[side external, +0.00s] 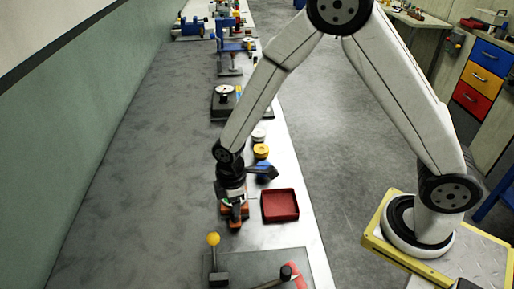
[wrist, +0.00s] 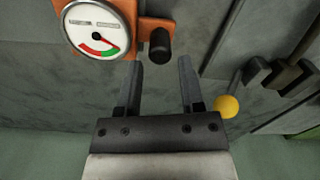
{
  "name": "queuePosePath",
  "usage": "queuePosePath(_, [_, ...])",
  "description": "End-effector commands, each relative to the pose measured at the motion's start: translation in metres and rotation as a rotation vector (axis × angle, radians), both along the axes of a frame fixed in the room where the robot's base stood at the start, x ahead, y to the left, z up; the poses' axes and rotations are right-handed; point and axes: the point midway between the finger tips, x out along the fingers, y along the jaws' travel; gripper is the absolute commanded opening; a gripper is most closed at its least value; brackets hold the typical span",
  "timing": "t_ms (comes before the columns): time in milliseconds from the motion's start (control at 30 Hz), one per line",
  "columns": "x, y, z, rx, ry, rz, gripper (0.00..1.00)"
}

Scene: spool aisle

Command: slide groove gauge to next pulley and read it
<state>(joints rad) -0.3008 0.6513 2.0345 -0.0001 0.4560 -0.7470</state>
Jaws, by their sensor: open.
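The gauge (wrist: 97,28) has a round white dial with red and green bands and a small needle, set on an orange body, at the upper left of the wrist view. A black knob (wrist: 160,45) sticks out from the orange body to the right of the dial. My gripper (wrist: 159,65) is open, its two fingers apart and pointing toward the knob, with nothing between them that I can make out. In the side view my gripper (side external: 235,200) is low over the bench at the orange gauge body (side external: 237,213), partly hiding it. I cannot make out a pulley for certain.
A red tray (side external: 281,206) lies just right of the gripper. A yellow-knobbed lever (side external: 213,240) stands in front, also showing in the wrist view (wrist: 227,106). Yellow (side external: 261,151) and white (side external: 258,134) round parts sit behind.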

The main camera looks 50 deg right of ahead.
Motion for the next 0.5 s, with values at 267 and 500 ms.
queuePosePath(267, [0.000, 0.000, -0.028, 0.000, 0.001, 0.000, 0.49])
queuePosePath(500, [0.000, 0.000, -0.037, 0.000, 0.000, 0.000, 0.49])
